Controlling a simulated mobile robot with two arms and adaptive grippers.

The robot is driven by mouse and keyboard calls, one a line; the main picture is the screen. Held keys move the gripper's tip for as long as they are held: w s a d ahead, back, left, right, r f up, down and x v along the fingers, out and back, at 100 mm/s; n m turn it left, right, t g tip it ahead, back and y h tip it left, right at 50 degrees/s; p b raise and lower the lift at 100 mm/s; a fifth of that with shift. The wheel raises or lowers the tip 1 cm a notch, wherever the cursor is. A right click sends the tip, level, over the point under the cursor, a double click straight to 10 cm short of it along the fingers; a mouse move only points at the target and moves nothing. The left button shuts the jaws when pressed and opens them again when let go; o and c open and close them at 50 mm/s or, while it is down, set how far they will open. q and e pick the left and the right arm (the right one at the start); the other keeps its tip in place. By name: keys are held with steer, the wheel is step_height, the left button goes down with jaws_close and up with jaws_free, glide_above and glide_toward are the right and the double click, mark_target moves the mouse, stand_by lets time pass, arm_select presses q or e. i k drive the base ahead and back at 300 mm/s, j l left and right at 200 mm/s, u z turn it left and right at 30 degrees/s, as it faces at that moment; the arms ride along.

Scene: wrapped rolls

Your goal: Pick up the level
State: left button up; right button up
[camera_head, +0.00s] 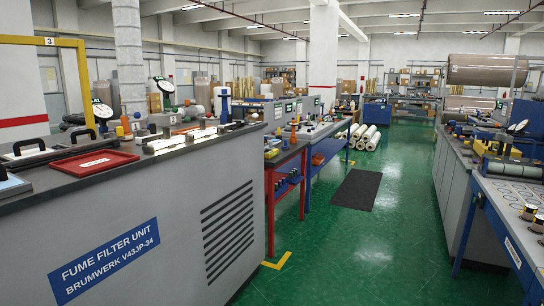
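I cannot make out a level for certain in the head view. A long pale bar-shaped item (180,140) lies among small tools on the grey countertop (90,176) at the left; I cannot tell what it is. A yellow and blue item (505,168) sits on the right workbench and is too small to name. Neither of my grippers shows in this view.
The grey fume filter unit (140,240) fills the lower left, with a red tray (95,162) on top. A red-framed bench (287,165) stands beyond it. Wrapped rolls (362,136) lie past a dark mat (357,189).

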mark_target(272, 153)
steer(key=i+z, duration=0.4)
steer(key=i, duration=4.85)
steer(key=i+u, duration=0.2)
steer(key=i, duration=0.25)
steer(key=i+l+u, duration=0.2)
steer(key=i, duration=0.3)
steer(key=i+l+u, duration=0.2)
steer(key=i, duration=0.25)
